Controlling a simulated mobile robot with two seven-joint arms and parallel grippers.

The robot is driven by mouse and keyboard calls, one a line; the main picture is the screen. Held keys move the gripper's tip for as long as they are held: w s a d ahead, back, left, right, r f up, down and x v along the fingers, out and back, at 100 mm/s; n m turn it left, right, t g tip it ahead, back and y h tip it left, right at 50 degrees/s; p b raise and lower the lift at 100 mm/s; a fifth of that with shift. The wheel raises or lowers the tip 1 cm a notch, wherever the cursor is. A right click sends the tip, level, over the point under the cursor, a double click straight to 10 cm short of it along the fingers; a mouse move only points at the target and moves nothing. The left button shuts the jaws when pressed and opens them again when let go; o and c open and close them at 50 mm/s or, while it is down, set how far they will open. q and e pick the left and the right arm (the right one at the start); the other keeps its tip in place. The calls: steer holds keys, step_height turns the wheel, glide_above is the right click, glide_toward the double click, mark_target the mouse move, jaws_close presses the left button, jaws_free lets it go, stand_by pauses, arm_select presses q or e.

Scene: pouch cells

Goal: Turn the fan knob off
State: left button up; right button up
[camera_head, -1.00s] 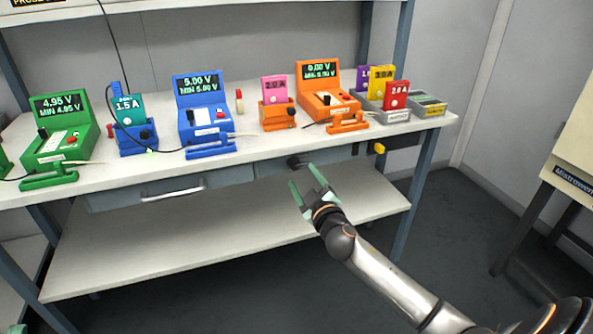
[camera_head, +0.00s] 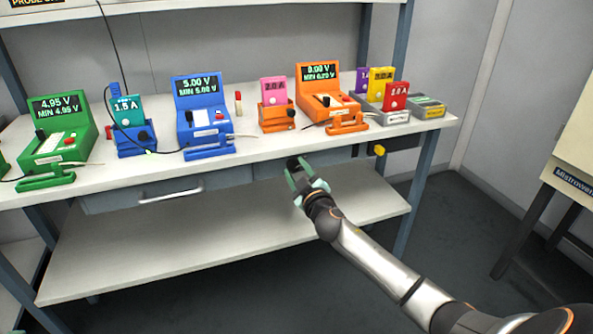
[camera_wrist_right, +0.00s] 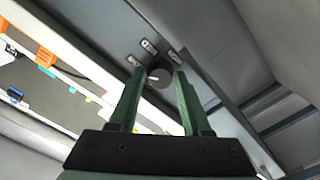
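The fan knob is a dark round knob (camera_head: 292,163) on the front panel under the bench top. In the right wrist view the knob (camera_wrist_right: 160,75) is grey with a pale pointer mark aimed left, and small labels sit around it. My right gripper (camera_head: 303,177) is at the knob, and its green fingers are open. In the wrist view the fingertips of the right gripper (camera_wrist_right: 158,76) stand on either side of the knob; I cannot tell whether they touch it. My left gripper is not in view.
The bench top (camera_head: 245,150) carries several coloured testers, including a blue one (camera_head: 205,120) and an orange one (camera_head: 325,95). A drawer handle (camera_head: 170,195) is left of the knob, and a yellow knob (camera_head: 379,150) is right of it. The lower shelf (camera_head: 220,245) is empty.

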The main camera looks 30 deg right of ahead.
jaws_close()
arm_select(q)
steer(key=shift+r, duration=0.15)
arm_select(e)
steer(key=shift+n, duration=0.4)
steer(key=n+p, duration=0.1)
steer(key=n, duration=0.2)
steer(key=shift+n, duration=0.4)
steer(key=shift+n+p, duration=0.35)
steer(key=shift+n, duration=0.05)
steer(key=n+p, duration=0.1)
steer(key=n, duration=0.4)
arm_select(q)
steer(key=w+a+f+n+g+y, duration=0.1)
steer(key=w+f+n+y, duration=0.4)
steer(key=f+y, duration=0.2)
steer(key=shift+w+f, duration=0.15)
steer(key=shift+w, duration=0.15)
arm_select(e)
steer(key=shift+n, duration=0.9)
steer(key=shift+f, duration=0.1)
